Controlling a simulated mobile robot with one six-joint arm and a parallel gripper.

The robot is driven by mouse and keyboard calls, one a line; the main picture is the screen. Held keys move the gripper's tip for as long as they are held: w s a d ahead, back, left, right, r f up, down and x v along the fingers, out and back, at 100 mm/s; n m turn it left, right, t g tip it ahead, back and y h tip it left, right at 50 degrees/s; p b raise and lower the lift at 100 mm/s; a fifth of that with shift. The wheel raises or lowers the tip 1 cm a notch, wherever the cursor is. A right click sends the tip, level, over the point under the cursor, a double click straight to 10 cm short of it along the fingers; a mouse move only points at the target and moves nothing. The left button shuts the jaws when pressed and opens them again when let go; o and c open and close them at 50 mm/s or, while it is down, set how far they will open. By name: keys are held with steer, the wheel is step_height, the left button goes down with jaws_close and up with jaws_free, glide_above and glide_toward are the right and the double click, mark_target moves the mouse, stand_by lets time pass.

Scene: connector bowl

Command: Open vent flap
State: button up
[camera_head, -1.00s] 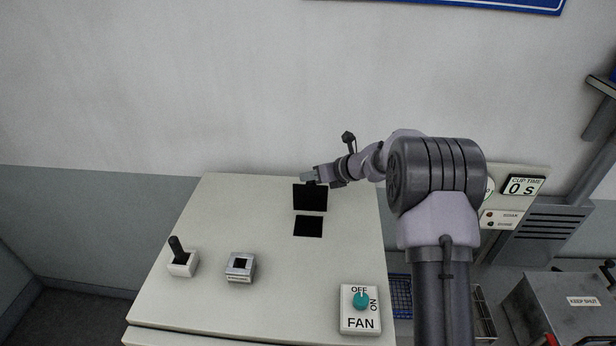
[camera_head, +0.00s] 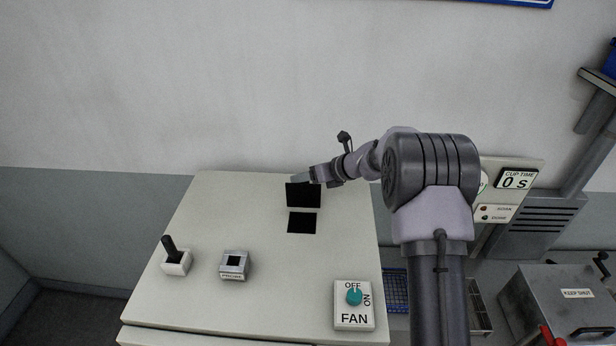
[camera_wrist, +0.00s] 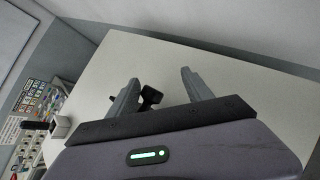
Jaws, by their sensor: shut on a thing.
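The vent flap appears as a black panel (camera_head: 303,196) on the far part of the pale bench top. A second black square (camera_head: 302,223) lies just in front of it; I cannot tell whether it is an opening. My gripper (camera_head: 304,179) is at the far edge of the upper black panel, reaching in from the right. In the wrist view my gripper's two fingers (camera_wrist: 158,85) straddle a small black piece (camera_wrist: 150,97), which seems to be part of the flap. My gripper is shut on it. The exact contact is hard to see.
A FAN knob box (camera_head: 354,305) sits at the front right of the bench top (camera_head: 200,215). A black lever on a white base (camera_head: 176,262) and a small square box (camera_head: 235,265) stand at the left. The wall is close behind.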

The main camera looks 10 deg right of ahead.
steer(key=shift+d, duration=0.1)
steer(key=shift+s+d+r, duration=0.1)
steer(key=shift+d+r, duration=0.1)
steer(key=b+v, duration=0.2)
steer(key=v, duration=1.4)
steer(key=shift+s+r+b, duration=0.25)
steer(key=shift+s+b, duration=0.05)
steer(key=shift+b, duration=0.1)
